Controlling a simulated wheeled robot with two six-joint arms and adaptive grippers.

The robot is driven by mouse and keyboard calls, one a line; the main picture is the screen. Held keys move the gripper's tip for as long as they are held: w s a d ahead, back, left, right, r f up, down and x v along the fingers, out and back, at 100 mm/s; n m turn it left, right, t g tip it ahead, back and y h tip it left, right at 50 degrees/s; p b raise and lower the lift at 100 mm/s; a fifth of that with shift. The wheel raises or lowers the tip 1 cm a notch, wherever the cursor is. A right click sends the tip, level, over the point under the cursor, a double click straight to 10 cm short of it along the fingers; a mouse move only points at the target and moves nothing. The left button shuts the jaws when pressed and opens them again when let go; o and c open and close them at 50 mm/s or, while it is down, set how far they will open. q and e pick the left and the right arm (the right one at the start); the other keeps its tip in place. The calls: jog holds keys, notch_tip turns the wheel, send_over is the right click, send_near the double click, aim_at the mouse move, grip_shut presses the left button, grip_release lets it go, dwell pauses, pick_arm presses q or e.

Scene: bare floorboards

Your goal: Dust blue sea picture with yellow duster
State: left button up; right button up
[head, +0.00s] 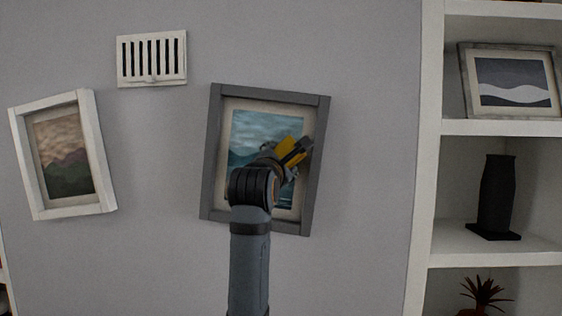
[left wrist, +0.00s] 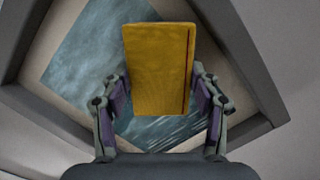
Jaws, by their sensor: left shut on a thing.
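The blue sea picture (head: 240,131) hangs on the wall in a grey frame, slightly tilted, at the middle of the head view. It also fills much of the left wrist view (left wrist: 84,66). My left gripper (head: 287,156) is in front of its lower right part and hides some of it. The yellow duster (left wrist: 158,68) is between the fingers of my left gripper (left wrist: 160,104), which is shut on it. In the head view the duster (head: 291,146) overlaps the picture; I cannot tell whether it touches the surface. My right gripper is not in view.
A white-framed mountain picture (head: 64,155) hangs tilted at left, below a white wall vent (head: 152,58). A white shelf (head: 480,128) stands at right with a framed picture (head: 511,82), a black vase (head: 496,195) and a plant (head: 484,294).

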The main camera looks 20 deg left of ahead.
pick_arm(q)
jog(key=s, duration=0.2)
jog(key=s+d+b, duration=0.1)
jog(key=s, duration=0.2)
jog(key=shift+d, duration=0.2)
jog(key=shift+w, duration=0.15)
jog(key=s, duration=0.3)
jog(key=shift+d+b, duration=0.4)
jog(key=shift+a, duration=0.1)
